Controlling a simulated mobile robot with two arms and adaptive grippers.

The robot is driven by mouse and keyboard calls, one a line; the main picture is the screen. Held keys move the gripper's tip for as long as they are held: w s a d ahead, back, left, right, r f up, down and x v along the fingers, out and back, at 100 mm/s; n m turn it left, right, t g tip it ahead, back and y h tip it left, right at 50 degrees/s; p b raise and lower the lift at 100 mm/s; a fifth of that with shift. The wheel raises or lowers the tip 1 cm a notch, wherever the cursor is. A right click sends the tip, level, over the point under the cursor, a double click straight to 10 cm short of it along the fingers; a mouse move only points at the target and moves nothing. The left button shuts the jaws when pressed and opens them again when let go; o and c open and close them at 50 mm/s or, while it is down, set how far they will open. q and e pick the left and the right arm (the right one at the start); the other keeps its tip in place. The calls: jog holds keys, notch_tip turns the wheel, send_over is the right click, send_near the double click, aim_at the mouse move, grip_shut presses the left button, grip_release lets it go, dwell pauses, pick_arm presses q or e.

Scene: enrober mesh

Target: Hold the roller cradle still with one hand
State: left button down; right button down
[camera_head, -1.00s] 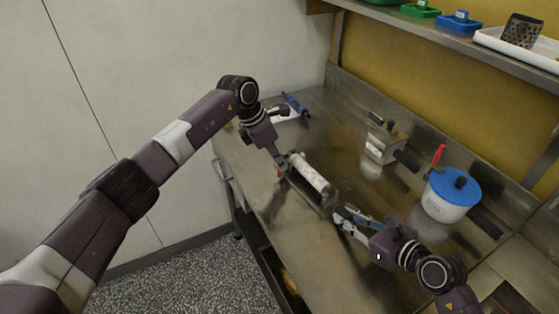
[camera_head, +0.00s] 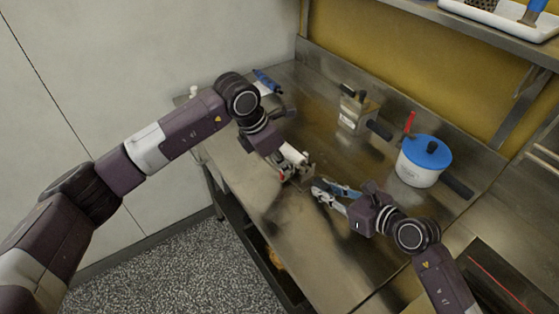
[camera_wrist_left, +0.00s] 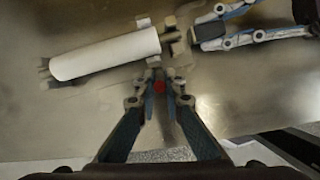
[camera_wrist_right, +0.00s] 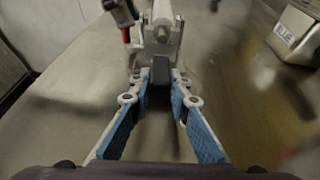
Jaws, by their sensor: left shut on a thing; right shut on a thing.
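The white roller (camera_wrist_left: 105,55) lies in its metal cradle (camera_wrist_left: 174,36) on the steel bench. In the head view my left arm covers most of the roller (camera_head: 293,154). My right gripper (camera_head: 319,191) is shut on a dark grey block (camera_wrist_right: 160,72) at the cradle's end; this grip also shows in the left wrist view (camera_wrist_left: 212,30). My left gripper (camera_head: 288,173) is shut on a small red thing (camera_wrist_left: 158,87), beside the cradle's right end on its front side. Most of the red thing is hidden between the fingers.
A white pot with a blue lid (camera_head: 420,161) and a metal container (camera_head: 356,110) stand behind on the bench. A blue-handled tool (camera_head: 266,81) lies at the back left. A shelf (camera_head: 470,20) runs above. The front of the bench (camera_head: 280,222) is clear.

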pick_arm(q)
jog(key=shift+s+d+r, duration=0.1)
jog(key=shift+s+d, duration=0.05)
jog(key=shift+d, duration=0.1)
jog(key=c, duration=2)
grip_release()
jog(key=shift+a, duration=0.1)
jog(key=v, duration=1.2)
